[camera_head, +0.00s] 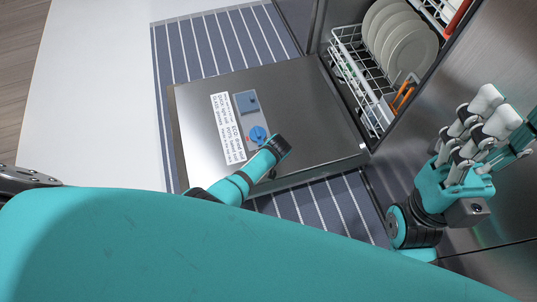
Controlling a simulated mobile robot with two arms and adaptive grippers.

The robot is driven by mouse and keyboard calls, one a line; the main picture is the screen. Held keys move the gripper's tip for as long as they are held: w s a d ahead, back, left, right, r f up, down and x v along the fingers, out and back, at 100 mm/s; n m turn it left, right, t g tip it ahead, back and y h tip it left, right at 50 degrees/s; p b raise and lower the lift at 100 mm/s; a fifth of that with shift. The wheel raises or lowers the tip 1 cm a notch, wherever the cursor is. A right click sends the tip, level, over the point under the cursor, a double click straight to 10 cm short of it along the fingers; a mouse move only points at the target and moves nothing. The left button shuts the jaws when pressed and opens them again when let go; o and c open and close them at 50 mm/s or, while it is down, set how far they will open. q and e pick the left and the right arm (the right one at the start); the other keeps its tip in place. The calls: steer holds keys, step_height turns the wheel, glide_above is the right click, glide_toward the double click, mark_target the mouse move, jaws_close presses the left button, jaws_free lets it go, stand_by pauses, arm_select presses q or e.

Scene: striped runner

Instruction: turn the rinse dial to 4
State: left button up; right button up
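The blue round dial (258,132) sits at the near end of a grey control panel (241,98) on the dishwasher's open metal door (310,110). A white label (224,125) with print lies beside it. A small red mark shows at the dial's left edge. A teal and black link of my arm lies over the door, its dark end just right of the dial. No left fingers show. My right gripper (471,128) is at the right with its grey fingers apart, empty, away from the dial.
The open dishwasher holds a wire rack (350,65) with several white plates (397,35) and an orange-handled item. The striped runner (215,45) lies under the door. A pale floor area (100,90) on the left is clear. A steel front stands at the right by my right gripper.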

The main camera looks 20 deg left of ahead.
stand_by(0.5)
arm_select(q)
steer(key=o, duration=1.1)
steer(key=shift+o, duration=0.2)
steer(key=v, duration=0.7)
steer(key=shift+r, duration=0.2)
steer(key=shift+s+d, duration=0.1)
